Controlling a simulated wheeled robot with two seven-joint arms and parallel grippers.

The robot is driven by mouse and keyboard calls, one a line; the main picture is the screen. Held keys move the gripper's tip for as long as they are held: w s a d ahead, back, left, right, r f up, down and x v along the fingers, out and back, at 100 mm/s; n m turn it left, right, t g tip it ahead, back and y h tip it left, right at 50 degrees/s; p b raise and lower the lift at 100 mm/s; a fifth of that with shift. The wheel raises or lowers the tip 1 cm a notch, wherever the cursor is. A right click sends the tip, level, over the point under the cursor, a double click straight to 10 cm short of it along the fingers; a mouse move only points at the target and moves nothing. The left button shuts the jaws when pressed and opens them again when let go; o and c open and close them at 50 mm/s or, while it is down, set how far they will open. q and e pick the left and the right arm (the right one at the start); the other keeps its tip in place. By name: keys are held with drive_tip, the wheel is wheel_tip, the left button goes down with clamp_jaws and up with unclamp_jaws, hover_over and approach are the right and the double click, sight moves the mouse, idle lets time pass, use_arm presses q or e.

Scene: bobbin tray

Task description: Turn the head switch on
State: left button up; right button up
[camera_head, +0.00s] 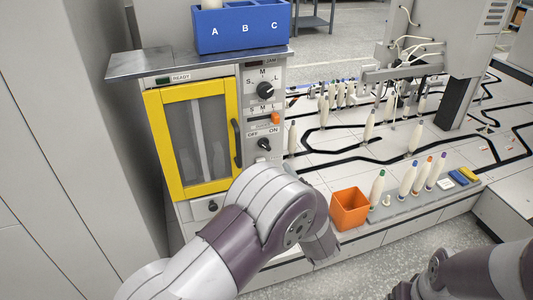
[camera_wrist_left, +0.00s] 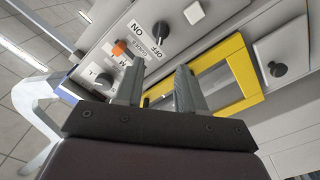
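The switch appears beyond the fingertips, with no contact visible. In the head view my left arm hides its gripper. Part of my right arm shows at the bottom right; its gripper is out of view.
Above the switch are an orange button (camera_head: 275,118) and an S-M-L knob (camera_head: 265,90). The yellow door (camera_head: 192,140) has a black handle (camera_head: 237,142) close by. An orange bin (camera_head: 350,208) and several bobbins stand on the right. A blue A-B-C box (camera_head: 242,28) sits on top.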

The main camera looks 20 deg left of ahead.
sight(265, 147)
use_arm(q)
drive_tip(key=x, duration=1.2)
drive_tip(key=shift+b, duration=0.3)
clamp_jaws()
